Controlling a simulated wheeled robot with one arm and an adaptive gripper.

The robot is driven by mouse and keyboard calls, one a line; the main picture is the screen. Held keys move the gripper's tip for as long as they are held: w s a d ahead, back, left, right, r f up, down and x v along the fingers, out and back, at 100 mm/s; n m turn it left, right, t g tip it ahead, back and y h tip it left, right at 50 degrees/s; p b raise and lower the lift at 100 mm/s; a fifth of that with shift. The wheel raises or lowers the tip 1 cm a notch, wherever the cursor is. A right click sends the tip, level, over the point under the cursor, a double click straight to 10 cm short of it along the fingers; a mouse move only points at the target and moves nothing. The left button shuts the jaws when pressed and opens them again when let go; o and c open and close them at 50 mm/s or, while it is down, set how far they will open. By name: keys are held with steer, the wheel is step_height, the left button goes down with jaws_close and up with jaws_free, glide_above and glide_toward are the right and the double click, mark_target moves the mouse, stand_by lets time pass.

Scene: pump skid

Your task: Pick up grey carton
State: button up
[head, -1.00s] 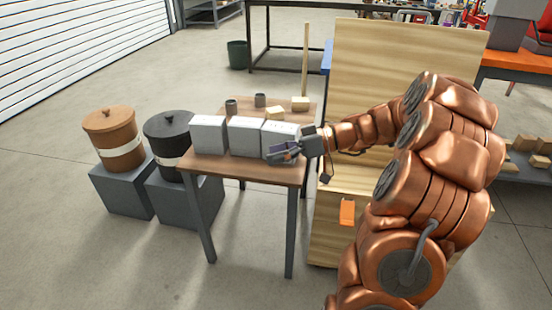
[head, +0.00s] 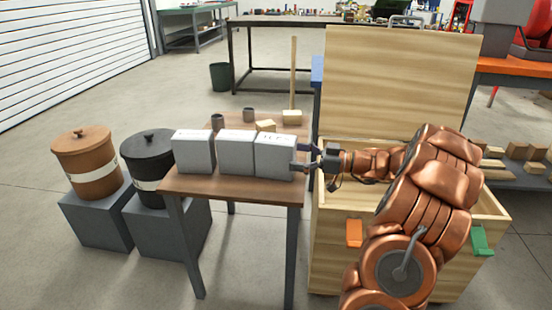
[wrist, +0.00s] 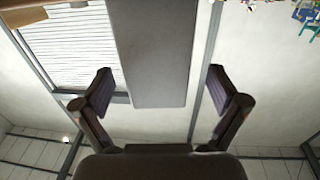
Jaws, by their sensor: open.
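Three grey box-shaped cartons stand upright in a row on the brown table (head: 240,190): a left one (head: 193,152), a middle one (head: 235,154) and a right one (head: 274,157). The task does not single one out. My gripper (head: 304,158) is open at the right side of the right carton, its fingers pointing left toward it. In the wrist view a plain grey carton face (wrist: 150,55) lies ahead, between the lines of the two spread fingers of my gripper (wrist: 160,88). Gaps show on both sides, the right one wider. No grip on it is visible.
An open wooden crate (head: 335,225) stands close to the table's right side, under my arm. Brown (head: 85,160) and black (head: 148,155) lidded bins stand on grey blocks at left.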

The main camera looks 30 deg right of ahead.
mark_target(280, 145)
steer(key=b+x, duration=0.1)
steer(key=x, duration=0.3)
steer(key=shift+w+a+f, duration=0.1)
steer(key=shift+w+a, duration=0.05)
steer(key=shift+w, duration=0.25)
steer(key=shift+c, duration=0.2)
steer(key=c, duration=1.6)
steer(key=shift+o, duration=0.2)
steer(key=shift+r+p, duration=0.45)
steer(key=shift+r, duration=1.05)
steer(key=s+a+r+p, duration=0.1)
steer(key=s+a, duration=0.2)
steer(key=s, duration=0.4)
steer(key=s+a+r+p, duration=0.1)
steer(key=s+a, duration=0.2)
steer(key=s, duration=0.4)
steer(key=shift+s+a, duration=0.25)
steer(key=shift+a, duration=0.15)
